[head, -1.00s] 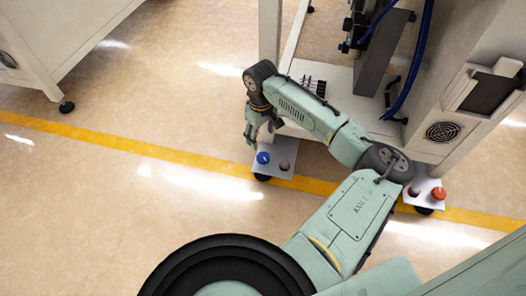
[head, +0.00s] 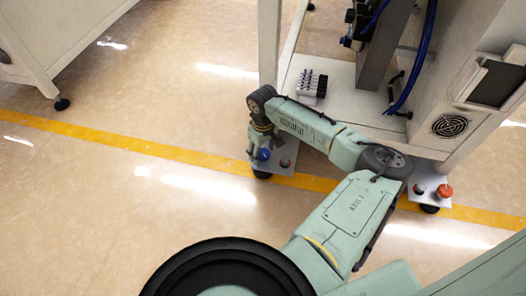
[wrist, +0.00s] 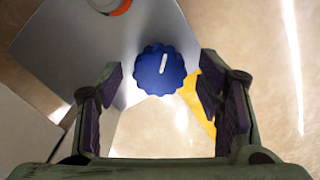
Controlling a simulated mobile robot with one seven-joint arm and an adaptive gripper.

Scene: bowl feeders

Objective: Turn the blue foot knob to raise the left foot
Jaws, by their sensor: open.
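The blue foot knob (wrist: 160,69) is a scalloped round knob with a white mark on top. In the wrist view it lies ahead of and between the open fingers of my gripper (wrist: 162,103), with clear space on both sides. In the head view the blue knob (head: 263,154) sits on the left foot plate (head: 283,168), just below my gripper (head: 257,150). The fingers appear apart from the knob, and its exact depth below them is hard to tell.
A small dark and red fitting (head: 285,162) is beside the blue knob. The right foot plate carries a red-orange knob (head: 445,191). The machine cabinet (head: 460,60) stands behind my arm.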

